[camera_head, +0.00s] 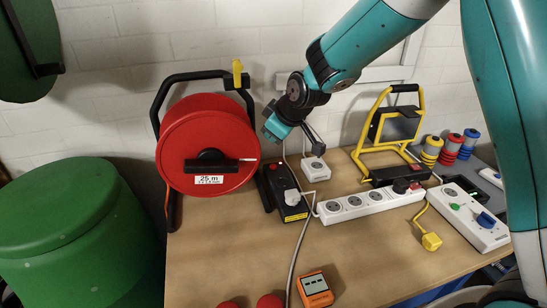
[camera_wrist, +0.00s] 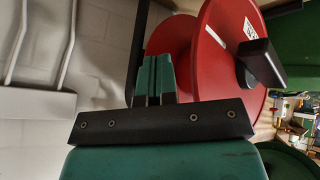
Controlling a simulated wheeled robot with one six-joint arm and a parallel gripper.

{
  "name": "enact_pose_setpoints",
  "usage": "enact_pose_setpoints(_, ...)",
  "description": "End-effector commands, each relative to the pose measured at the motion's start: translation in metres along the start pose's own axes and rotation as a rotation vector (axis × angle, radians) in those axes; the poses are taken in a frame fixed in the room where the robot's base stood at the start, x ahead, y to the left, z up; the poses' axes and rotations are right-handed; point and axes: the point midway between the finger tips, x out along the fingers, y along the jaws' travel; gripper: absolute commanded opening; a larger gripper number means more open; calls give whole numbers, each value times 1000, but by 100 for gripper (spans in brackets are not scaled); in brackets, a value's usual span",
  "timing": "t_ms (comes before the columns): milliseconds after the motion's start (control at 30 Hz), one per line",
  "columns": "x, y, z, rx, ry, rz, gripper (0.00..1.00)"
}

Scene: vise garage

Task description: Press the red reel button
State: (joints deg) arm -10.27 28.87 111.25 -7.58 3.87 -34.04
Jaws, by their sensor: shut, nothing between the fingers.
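The cable reel (camera_head: 212,135) is a large red drum on a black frame, with a black crank handle (camera_head: 210,162) and a "25 m" label. A black socket box (camera_head: 283,193) stands at its right with a white plug in it. A small red button (camera_head: 272,167) appears on the box's upper end. My gripper (camera_head: 271,131) is shut and empty, in the air right of the drum and above the box. In the wrist view its teal fingers (camera_wrist: 154,68) are together, with the red drum (camera_wrist: 215,60) beside and behind them. The button cannot be made out there.
A white power strip (camera_head: 368,203), a yellow-framed lamp (camera_head: 390,135) and a white socket (camera_head: 315,169) are right of the box. An orange meter (camera_head: 315,290) lies at the front. A green drum (camera_head: 75,225) stands left of the bench.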

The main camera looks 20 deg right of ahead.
Motion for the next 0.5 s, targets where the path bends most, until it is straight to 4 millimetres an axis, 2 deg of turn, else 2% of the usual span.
enact_pose_setpoints(33, 17, 15, -4, -36, 9, 36, 0)
enact_pose_setpoints(100, 39, 33, -7, -92, 28, 88, 0)
enact_pose_setpoints(200, 62, 50, -8, -155, 45, 148, 0)
enact_pose_setpoints(333, 78, 62, -8, -201, 54, 191, 0)
enact_pose_setpoints(500, 81, 65, -8, -213, 58, 203, 0)
